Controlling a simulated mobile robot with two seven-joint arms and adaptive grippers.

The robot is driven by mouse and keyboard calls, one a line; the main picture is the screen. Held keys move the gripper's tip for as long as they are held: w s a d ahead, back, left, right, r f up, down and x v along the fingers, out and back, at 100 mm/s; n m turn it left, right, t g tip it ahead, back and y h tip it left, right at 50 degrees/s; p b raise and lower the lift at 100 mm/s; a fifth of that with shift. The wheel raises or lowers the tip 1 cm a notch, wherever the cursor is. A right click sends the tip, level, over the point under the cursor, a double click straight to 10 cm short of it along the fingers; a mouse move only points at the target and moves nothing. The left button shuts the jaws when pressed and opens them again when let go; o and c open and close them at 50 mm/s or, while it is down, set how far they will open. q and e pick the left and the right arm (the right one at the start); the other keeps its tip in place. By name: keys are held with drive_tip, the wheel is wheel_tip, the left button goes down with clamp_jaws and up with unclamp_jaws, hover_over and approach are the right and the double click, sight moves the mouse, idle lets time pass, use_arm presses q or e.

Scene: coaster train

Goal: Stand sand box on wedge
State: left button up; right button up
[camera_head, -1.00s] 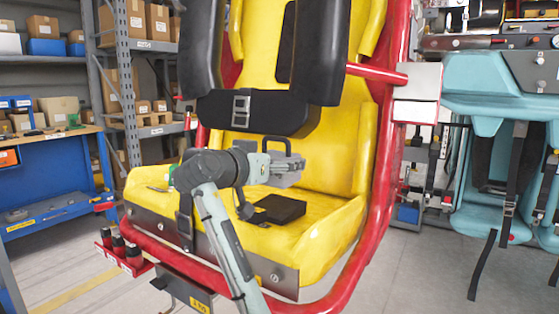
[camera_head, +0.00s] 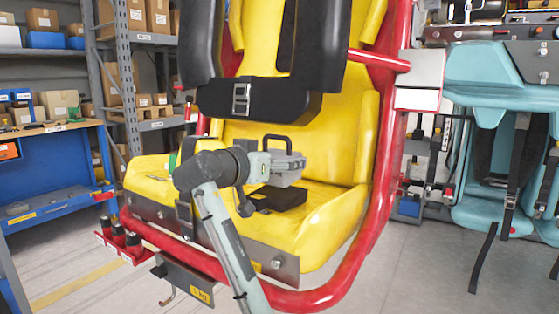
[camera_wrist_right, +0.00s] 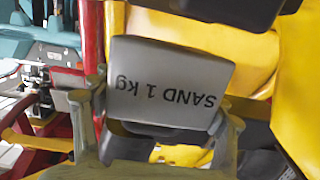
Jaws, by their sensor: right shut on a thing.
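The sand box (camera_head: 288,179) is a small grey box, with a black loop handle (camera_head: 276,138) showing just above it. In the right wrist view the sand box (camera_wrist_right: 165,85) shows its face marked SAND 1 kg, upside down in the picture. My right gripper (camera_wrist_right: 158,100) is shut on it, one finger at each side. In the head view my right gripper (camera_head: 280,164) holds it over the yellow seat. A black block, apparently the wedge (camera_head: 280,198), lies on the seat close below the box. Whether they touch is unclear. My left gripper is out of view.
The yellow seat (camera_head: 325,205) has a red tube frame (camera_head: 352,270) around it. Black padded restraints (camera_head: 322,50) and a black belt pad (camera_head: 265,98) hang above the gripper. A blue workbench (camera_head: 60,170) and shelves stand left; a teal seat (camera_head: 490,90) stands right.

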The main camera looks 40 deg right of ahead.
drive_tip(key=shift+f+b, duration=1.15)
drive_tip(key=shift+f, duration=0.25)
idle(1.1)
drive_tip(key=o, duration=1.9)
drive_tip(key=shift+o, duration=0.3)
drive_tip(key=shift+f, duration=0.1)
drive_tip(key=shift+f, duration=0.15)
drive_tip(key=v, duration=1.2)
